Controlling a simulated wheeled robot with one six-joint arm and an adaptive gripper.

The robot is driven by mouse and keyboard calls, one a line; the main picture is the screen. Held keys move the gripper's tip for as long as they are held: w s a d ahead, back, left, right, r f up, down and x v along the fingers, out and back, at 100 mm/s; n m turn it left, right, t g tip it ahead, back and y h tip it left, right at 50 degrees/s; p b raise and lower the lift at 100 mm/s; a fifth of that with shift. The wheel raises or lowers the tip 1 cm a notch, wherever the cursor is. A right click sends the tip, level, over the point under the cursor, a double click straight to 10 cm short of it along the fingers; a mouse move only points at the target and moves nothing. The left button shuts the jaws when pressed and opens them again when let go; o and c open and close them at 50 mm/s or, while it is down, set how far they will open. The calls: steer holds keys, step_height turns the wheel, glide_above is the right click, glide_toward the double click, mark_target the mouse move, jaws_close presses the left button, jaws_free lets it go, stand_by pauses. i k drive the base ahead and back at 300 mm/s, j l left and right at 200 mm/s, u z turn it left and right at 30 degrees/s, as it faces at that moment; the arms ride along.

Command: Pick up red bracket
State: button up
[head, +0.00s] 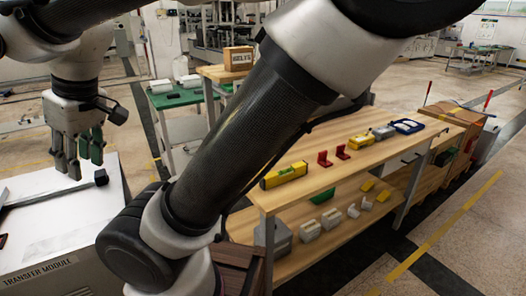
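Two red brackets stand on the wooden workbench top in the head view. The left red bracket (324,159) and the right red bracket (343,152) are close together but apart, each L-shaped with an upright plate. My gripper (79,163) hangs at the far left, pointing down above the white transfer module, far from the brackets. Its fingers are spread with a gap between them, and I see nothing held. My arm crosses the middle of the view and hides part of the floor and the bench's left side.
The wooden workbench (268,199) also holds a yellow level (284,175), a yellow tool (361,143), a grey block (384,132) and a blue-framed item (408,126). Grey and yellow parts lie on its lower shelf. The transfer module (60,240) stands at left. A cardboard box (238,58) sits behind.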

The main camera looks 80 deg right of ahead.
mark_target(322, 160)
steer(key=j+z, duration=0.2)
steer(key=z, duration=2.8)
